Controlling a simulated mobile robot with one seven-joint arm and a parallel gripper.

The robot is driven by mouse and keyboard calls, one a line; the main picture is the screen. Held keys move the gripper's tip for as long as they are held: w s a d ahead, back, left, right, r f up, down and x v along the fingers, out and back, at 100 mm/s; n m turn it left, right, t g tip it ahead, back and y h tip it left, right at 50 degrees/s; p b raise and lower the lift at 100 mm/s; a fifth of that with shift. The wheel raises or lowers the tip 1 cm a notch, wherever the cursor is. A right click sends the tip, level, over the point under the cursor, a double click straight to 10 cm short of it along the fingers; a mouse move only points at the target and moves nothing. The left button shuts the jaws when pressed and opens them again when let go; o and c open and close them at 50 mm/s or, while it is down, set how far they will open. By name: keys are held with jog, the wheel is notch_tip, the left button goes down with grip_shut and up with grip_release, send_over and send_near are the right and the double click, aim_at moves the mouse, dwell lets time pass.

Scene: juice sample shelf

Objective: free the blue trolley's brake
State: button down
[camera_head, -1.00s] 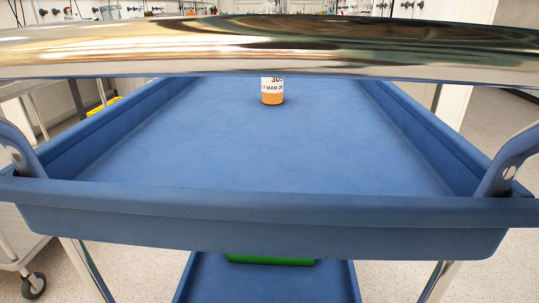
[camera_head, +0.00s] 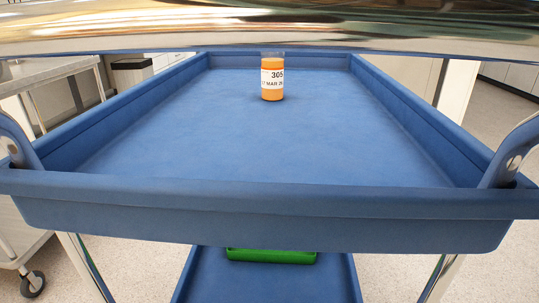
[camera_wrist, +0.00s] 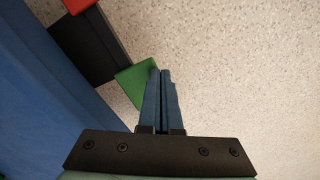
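The blue trolley (camera_head: 260,215) fills the head view, with its tray rim towards me and a shiny metal handle bar (camera_head: 270,32) across the top. In the wrist view, the trolley's blue side (camera_wrist: 50,110) runs along the left. Beside it is a black block (camera_wrist: 90,45) with a red part (camera_wrist: 78,5) at its far end and a green part (camera_wrist: 135,82) at its near end, which looks like the brake pedal. My gripper (camera_wrist: 160,75) has its blue fingers together, empty, with the tips at the green part's right edge. I cannot tell whether they touch it.
A bottle of orange juice (camera_head: 272,80) labelled 305 stands upright at the back of the upper tray. A green object (camera_head: 271,257) lies on the lower shelf. Speckled floor (camera_wrist: 240,70) is clear right of my gripper. A wheeled cabinet (camera_head: 22,240) stands at the left.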

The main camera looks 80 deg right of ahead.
notch_tip(320, 180, up, 7)
jog(key=p, duration=0.8)
dwell(0.7)
